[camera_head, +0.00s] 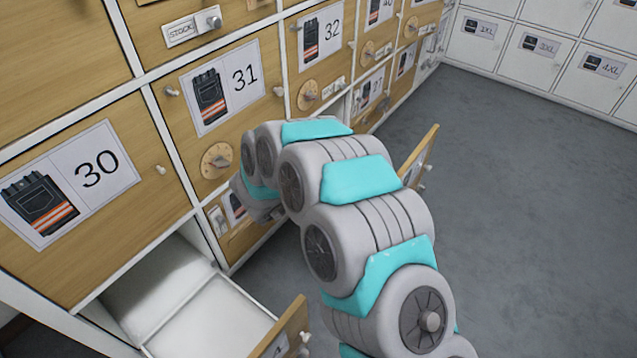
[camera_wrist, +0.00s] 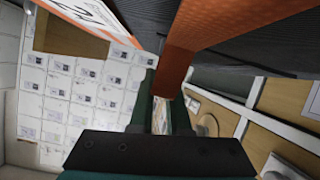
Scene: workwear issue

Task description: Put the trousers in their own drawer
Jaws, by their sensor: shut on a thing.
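The trousers (camera_wrist: 187,58) are dark with an orange band and fill the upper part of the wrist view, close to the camera. My gripper (camera_wrist: 162,112) is shut on them, with the orange band running down between its dark green fingers. A white tag (camera_wrist: 88,12) with a black number, only partly readable, shows at the upper left of the wrist view. In the head view my arm hides the gripper and the trousers. Wooden drawer fronts there carry trouser pictures and sizes: 30 (camera_head: 75,188), 31 (camera_head: 224,88) and 32 (camera_head: 320,42).
A drawer (camera_head: 205,318) below the 30 front stands pulled out, its visible inside bare. Another wooden front (camera_head: 420,157) stands out beyond my arm. White cabinets (camera_head: 540,45) with larger sizes line the back. The grey floor (camera_head: 520,200) at right is clear.

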